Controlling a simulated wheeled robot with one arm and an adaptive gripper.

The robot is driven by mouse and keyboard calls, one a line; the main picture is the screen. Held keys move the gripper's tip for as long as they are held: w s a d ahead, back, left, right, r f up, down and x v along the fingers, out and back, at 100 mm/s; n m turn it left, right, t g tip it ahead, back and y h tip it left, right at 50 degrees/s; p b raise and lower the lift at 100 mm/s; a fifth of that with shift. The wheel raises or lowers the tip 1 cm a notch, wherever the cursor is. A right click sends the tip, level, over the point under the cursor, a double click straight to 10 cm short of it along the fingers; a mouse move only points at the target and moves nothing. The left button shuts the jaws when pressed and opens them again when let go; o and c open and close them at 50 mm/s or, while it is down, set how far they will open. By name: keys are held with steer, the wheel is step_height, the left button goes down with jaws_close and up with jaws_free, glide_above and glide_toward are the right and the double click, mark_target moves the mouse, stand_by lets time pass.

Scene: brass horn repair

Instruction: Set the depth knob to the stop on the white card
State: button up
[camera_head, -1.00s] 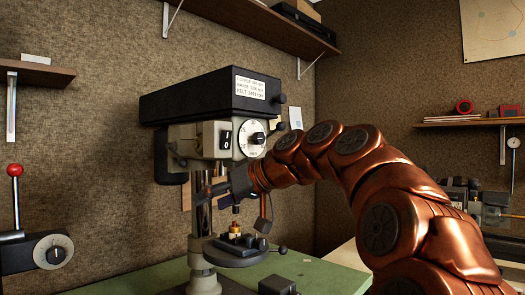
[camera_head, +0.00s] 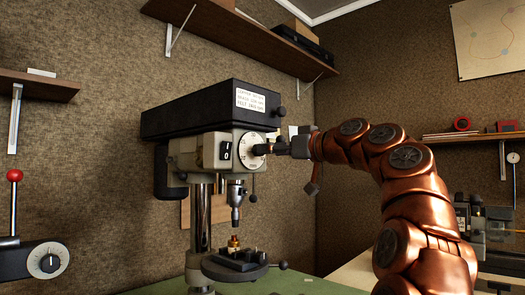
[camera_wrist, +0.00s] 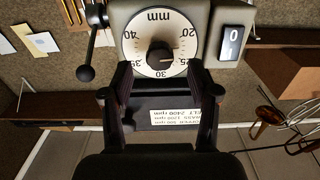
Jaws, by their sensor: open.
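The depth knob (camera_wrist: 160,57) is a dark round knob at the centre of a white dial (camera_wrist: 138,28) marked "mm", on the front of the drill press head. The wrist view shows the dial upside down, with 20 to 40 readable; the knob's exact setting is hard to tell. My gripper (camera_wrist: 159,72) is open, its fingers on either side of the knob, contact not clear.
A white label (camera_wrist: 175,116) with rpm values is on the black belt cover (camera_head: 195,108). A power switch (camera_head: 226,152) sits beside the dial. A ball-ended lever (camera_wrist: 88,60) stands close to one finger. The drill table (camera_head: 215,268) is below.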

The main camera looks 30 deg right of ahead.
steer(key=shift+x, duration=1.95)
jaws_close()
steer(key=shift+p, duration=0.3)
